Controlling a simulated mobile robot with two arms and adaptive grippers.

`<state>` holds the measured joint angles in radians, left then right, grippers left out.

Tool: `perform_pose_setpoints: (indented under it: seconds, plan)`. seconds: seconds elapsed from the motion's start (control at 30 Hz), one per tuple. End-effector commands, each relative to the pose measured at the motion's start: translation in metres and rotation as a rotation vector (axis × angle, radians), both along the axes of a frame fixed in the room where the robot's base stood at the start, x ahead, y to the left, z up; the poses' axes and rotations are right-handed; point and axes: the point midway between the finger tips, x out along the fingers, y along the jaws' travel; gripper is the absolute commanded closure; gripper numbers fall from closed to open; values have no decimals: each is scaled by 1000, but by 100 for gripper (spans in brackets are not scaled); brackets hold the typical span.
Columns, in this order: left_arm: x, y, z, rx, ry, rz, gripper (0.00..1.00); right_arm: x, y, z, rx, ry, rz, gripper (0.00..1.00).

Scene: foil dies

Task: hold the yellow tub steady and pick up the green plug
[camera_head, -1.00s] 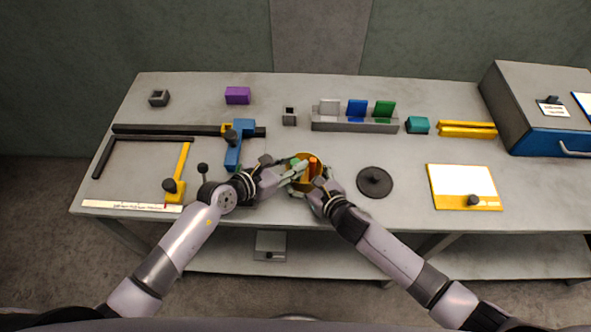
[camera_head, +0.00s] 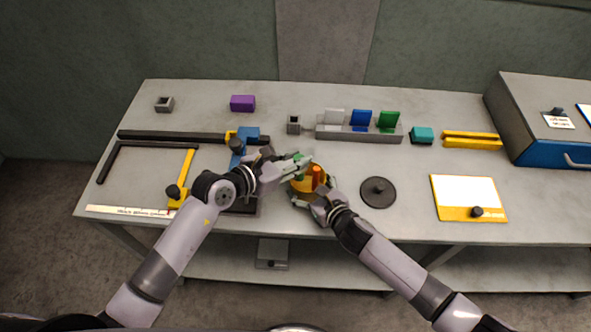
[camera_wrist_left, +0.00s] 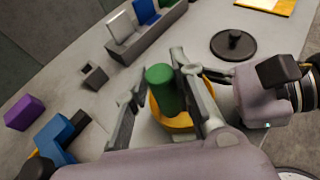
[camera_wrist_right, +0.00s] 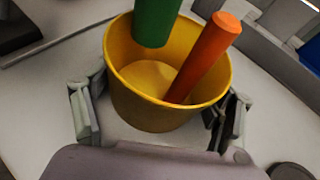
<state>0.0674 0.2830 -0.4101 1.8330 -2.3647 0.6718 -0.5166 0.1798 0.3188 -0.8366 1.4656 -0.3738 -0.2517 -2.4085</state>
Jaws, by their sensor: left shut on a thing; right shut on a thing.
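The yellow tub (camera_wrist_right: 150,112) stands on the bench; it also shows in the head view (camera_head: 322,187). My right gripper (camera_wrist_right: 158,100) is shut on the tub, one finger on each side of its wall. The green plug (camera_wrist_left: 163,92) is upright in my left gripper (camera_head: 301,164), which is shut on it. In the right wrist view the plug's lower end (camera_wrist_right: 153,28) hangs above the tub's floor, near the far rim. An orange plug (camera_wrist_right: 208,55) leans inside the tub against its right side; it shows in the head view (camera_head: 317,175).
A dark round lid (camera_head: 378,193) lies right of the tub. A grey rack (camera_head: 358,134) with white, blue and green plates stands behind. A blue and yellow clamp-like tool (camera_head: 246,137) is close left of my left gripper. A yellow-edged board (camera_head: 497,214) lies farther right.

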Motion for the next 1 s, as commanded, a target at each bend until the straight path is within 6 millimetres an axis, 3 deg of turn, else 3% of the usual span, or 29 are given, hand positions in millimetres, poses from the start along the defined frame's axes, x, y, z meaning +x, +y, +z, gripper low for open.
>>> perform_pose_setpoints:
  seconds: [0.03,0.2,0.57,0.6,0.9,1.0]
  plan:
    - [1,-1,12,-2,-6,-1,100,-1,0,-1,-2,2,0,51]
    - [0,-1,35,0,-3,-1,100,-1,0,-1,-2,2,0,51]
    - [0,0,44,0,0,0,100,-1,0,-1,-2,2,0,51]
    - [0,0,44,0,0,0,100,-1,0,-1,-2,2,0,21]
    - [0,0,43,0,0,0,100,0,0,-1,-1,1,0,1]
    - [0,0,43,0,0,0,100,0,0,0,-1,1,0,0]
